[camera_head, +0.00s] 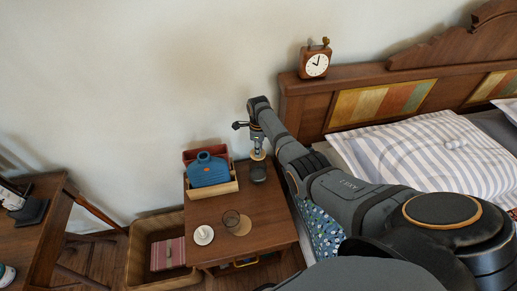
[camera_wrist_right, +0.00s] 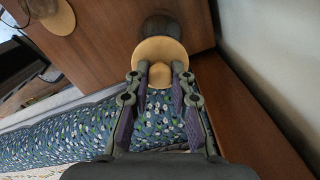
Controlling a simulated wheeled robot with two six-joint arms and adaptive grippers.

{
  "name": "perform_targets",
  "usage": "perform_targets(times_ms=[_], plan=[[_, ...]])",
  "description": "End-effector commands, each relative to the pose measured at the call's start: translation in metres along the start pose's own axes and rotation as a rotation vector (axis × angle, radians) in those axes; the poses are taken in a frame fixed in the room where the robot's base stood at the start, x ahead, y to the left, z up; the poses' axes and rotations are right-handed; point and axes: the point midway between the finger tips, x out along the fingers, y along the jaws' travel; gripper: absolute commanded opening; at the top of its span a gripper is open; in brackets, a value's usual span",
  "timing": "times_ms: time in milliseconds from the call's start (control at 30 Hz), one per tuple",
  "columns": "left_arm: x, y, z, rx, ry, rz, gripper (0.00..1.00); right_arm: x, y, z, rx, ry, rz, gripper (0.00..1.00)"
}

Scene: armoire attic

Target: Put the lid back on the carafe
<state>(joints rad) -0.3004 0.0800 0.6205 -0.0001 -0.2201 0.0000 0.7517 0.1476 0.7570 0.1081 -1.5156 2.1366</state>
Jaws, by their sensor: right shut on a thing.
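The carafe (camera_head: 259,174) is a dark glass vessel on the nightstand (camera_head: 262,212), near its back right. It also shows in the right wrist view (camera_wrist_right: 160,22), partly hidden by the lid. The lid (camera_wrist_right: 155,53) is a pale wooden disc with a round knob. My right gripper (camera_wrist_right: 160,78) is shut on the lid's knob, with the disc toward the carafe. In the head view the right gripper (camera_head: 258,150) is above the carafe. I cannot tell whether the lid touches the rim. My left gripper is not in view.
A blue bottle-shaped thing (camera_head: 208,172) stands in a wooden tray (camera_head: 213,190) left of the carafe. A clear glass (camera_head: 231,219), a pale round coaster (camera_head: 243,228) and a white cup (camera_head: 203,235) are toward the front. The bed (camera_head: 420,145) is at the right, the wall behind.

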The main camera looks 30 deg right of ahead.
Motion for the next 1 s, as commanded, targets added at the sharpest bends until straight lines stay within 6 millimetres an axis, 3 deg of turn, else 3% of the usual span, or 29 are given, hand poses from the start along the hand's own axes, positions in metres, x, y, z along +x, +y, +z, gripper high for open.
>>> perform_targets(times_ms=[767,800,1000], plan=[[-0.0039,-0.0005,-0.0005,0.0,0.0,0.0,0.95,0.0005,-0.0002,0.0002,0.0,0.0,-0.001,0.03],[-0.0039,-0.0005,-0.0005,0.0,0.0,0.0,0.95,0.0005,-0.0002,0.0002,0.0,0.0,-0.001,0.24],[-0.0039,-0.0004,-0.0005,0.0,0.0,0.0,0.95,0.0005,-0.0001,0.0001,0.0,0.0,0.0,0.49]])
